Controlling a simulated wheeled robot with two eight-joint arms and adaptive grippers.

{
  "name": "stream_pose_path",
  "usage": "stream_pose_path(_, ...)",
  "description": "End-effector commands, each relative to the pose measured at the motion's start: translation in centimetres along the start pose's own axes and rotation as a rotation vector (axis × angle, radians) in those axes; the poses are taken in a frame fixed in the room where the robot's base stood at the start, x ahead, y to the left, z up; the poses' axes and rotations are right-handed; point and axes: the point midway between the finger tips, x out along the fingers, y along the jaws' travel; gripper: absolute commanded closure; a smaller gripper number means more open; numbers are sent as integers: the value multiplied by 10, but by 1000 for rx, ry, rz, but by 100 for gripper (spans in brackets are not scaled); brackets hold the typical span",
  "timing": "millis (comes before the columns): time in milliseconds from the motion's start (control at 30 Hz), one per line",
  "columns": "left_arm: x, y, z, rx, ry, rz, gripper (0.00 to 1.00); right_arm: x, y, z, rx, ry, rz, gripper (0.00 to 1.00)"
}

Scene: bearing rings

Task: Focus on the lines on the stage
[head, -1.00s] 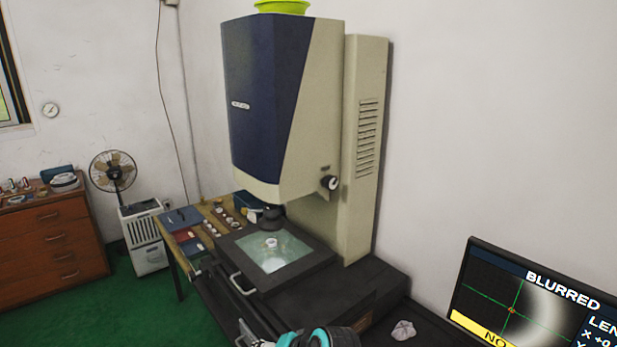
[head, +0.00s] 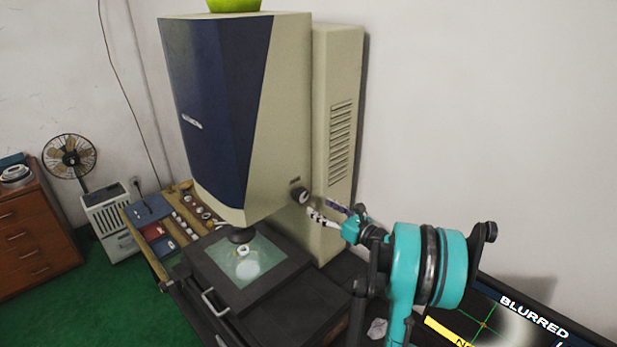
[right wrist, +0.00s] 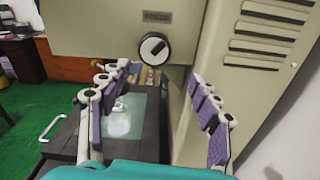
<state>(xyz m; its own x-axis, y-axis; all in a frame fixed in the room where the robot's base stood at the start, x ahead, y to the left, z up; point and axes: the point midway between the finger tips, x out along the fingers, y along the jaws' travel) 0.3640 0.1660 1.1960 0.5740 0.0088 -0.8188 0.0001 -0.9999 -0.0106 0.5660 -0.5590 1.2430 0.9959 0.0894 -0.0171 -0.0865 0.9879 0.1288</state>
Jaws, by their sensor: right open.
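The measuring machine (head: 285,110) has a dark blue and cream head above a lit glass stage (head: 215,262). A small pale ring (head: 243,251) sits on the glass under the lens (head: 240,235). A black focus knob with a white mark (head: 300,197) is on the head's side; it also shows in the right wrist view (right wrist: 154,48). My right gripper (head: 328,213) is open and empty, just short of the knob. In the right wrist view, its spread fingers (right wrist: 158,80) lie on either side below the knob. My left gripper is out of view. No stage lines are discernible.
A monitor (head: 505,325) at the lower right reads BLURRED and shows a green crosshair. The vented column (head: 335,140) stands right of the knob. A tray of small parts (head: 185,215) is behind the stage.

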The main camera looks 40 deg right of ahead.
Motion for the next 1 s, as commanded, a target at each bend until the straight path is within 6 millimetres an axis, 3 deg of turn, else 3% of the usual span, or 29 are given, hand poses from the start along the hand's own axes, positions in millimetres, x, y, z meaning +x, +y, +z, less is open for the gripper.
stream_pose_path(133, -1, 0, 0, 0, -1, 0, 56, 9, -3, 1, 22, -11, -1, 37)
stream_pose_path(500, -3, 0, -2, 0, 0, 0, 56, 66, -3, 2, 18, -9, -1, 37)
stream_pose_path(900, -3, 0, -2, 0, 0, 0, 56, 76, -3, 2, 17, -9, -3, 37)
stream_pose_path(1000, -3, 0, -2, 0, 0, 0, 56, 76, -3, 2, 17, -9, -3, 63)
